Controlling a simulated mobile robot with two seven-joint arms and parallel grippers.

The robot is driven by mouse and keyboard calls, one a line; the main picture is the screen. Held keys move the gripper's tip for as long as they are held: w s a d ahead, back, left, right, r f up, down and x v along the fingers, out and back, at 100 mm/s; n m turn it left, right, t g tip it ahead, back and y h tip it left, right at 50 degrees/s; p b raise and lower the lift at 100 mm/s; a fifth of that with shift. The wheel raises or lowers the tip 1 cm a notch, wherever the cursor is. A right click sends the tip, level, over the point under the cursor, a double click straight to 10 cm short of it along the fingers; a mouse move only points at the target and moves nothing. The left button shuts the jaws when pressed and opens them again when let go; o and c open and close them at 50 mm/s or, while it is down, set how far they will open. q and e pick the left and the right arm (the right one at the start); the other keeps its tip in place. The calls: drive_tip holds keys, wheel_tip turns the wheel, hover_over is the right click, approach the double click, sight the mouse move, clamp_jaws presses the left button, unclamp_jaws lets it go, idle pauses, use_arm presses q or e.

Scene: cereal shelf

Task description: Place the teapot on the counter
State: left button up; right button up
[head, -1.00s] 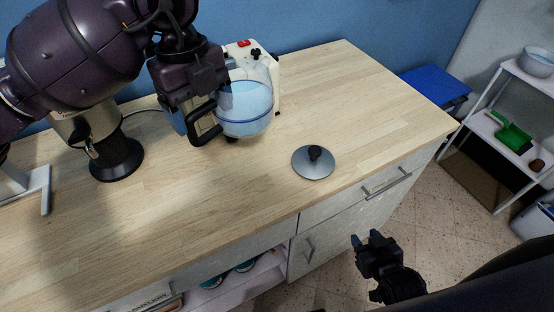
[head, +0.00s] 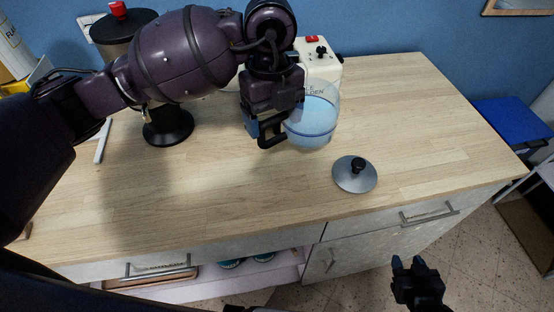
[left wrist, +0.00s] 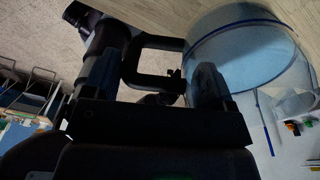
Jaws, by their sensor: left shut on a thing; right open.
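The teapot (head: 312,122) is a clear round pot with a blue band and a black handle. My left gripper (head: 262,126) is shut on its handle, to the left of the pot. The left wrist view shows the teapot (left wrist: 240,55) on the right, with its handle between my left fingers (left wrist: 152,82). The pot looks roughly upright over the wooden counter (head: 240,195). I cannot tell whether its base touches the counter. My right gripper (head: 413,264) is open and empty, low in front of the counter's drawers.
A grey lid with a black knob (head: 355,174) lies on the counter, right of and nearer than the pot. A white appliance (head: 325,68) stands behind the pot. A dark-based machine (head: 168,126) stands at the left.

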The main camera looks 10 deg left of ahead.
use_arm(q)
wheel_tip(320, 180, down, 13)
drive_tip(key=shift+r, duration=0.1)
idle(0.6)
drive_tip(key=shift+f, duration=0.2)
drive_tip(key=o, duration=1.7)
wheel_tip(320, 180, up, 12)
drive_tip(key=w, duration=0.1)
drive_tip(key=shift+w+a, duration=0.2)
